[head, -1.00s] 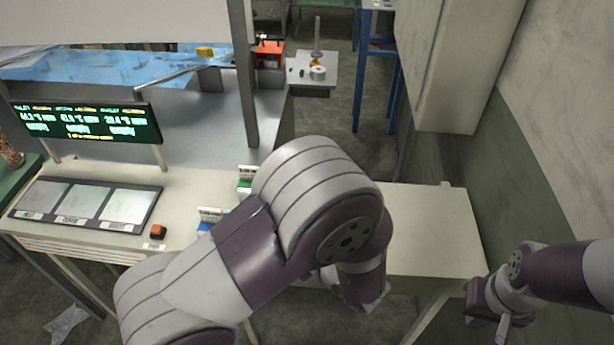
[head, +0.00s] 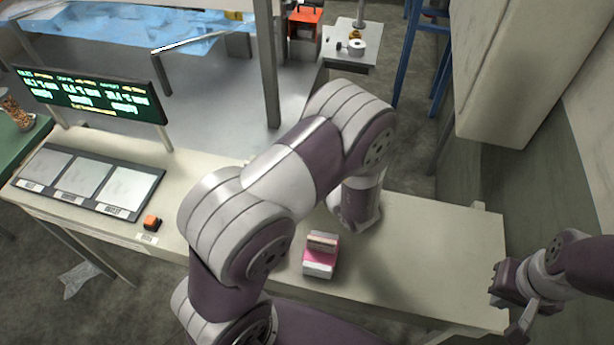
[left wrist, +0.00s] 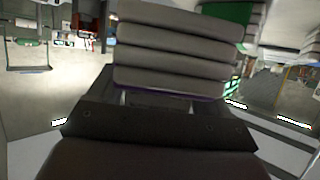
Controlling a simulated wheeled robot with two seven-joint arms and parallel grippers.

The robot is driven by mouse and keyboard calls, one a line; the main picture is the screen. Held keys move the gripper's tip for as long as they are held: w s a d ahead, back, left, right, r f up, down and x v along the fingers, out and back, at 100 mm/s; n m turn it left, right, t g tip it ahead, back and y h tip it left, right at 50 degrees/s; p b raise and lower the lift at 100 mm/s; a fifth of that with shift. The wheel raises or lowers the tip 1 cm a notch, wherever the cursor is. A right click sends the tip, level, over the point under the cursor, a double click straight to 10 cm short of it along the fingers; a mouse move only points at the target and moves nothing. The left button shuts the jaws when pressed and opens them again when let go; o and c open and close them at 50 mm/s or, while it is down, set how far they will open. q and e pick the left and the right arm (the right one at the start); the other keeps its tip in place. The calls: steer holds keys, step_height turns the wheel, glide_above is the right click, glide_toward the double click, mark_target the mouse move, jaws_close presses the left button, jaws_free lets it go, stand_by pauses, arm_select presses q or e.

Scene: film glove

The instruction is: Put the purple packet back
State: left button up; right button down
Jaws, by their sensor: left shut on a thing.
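In the left wrist view, my left gripper (left wrist: 160,112) is shut on a stack of grey layers with a thin purple edge along the bottom, which looks like the purple packet (left wrist: 178,50). It fills the upper middle of that view. In the head view, my left arm crosses the table and I cannot make out its fingers or the packet. My right gripper (head: 515,300) hangs at the far right, beside the table's right end. It looks empty, but its finger gap is unclear.
A pink and white packet (head: 320,256) sits on the cream table (head: 435,250). A three-panel tray (head: 88,180), an orange button (head: 151,222) and a display (head: 90,95) are at left. The table's right part is clear.

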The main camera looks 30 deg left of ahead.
arm_select(q)
steer(key=f, duration=0.3)
steer(key=shift+s+f, duration=0.2)
steer(key=shift+f, duration=0.15)
steer(key=shift+w+f, duration=0.1)
steer(key=shift+f, duration=0.05)
arm_select(e)
steer(key=shift+s+r, duration=0.1)
steer(key=shift+s, duration=0.1)
arm_select(q)
steer(key=shift+f, duration=0.35)
arm_select(e)
steer(key=shift+f, duration=0.25)
